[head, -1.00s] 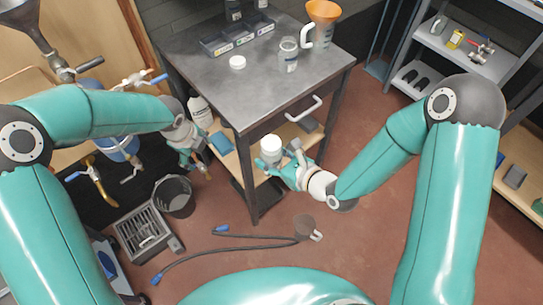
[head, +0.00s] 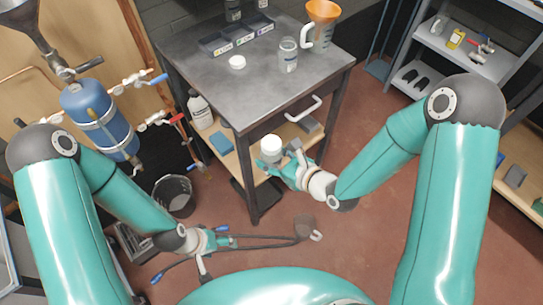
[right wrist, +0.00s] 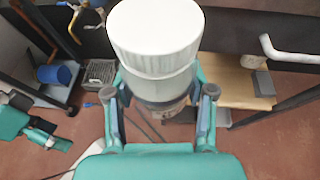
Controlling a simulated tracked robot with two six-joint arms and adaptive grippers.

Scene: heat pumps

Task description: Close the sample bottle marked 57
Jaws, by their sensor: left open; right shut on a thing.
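My right gripper (head: 288,168) is shut on a bottle (head: 270,160) with a wide white cap (head: 271,143) on top, held in front of the table's front edge. In the right wrist view the white cap (right wrist: 155,35) sits on the bottle (right wrist: 160,87) between the fingers; no number is readable. My left gripper (head: 226,241) is open and empty, low over the floor and apart from the bottle. On the table stand an open clear bottle (head: 288,57), its label too small to read, and a loose white cap (head: 237,62).
The grey table (head: 225,95) also carries a labelled bin tray (head: 236,37) and a jug with an orange funnel (head: 321,20). A drawer handle (head: 303,109) juts out near my right gripper. A white bottle (head: 200,110) stands on the lower shelf. A cable (head: 265,244) lies on the floor.

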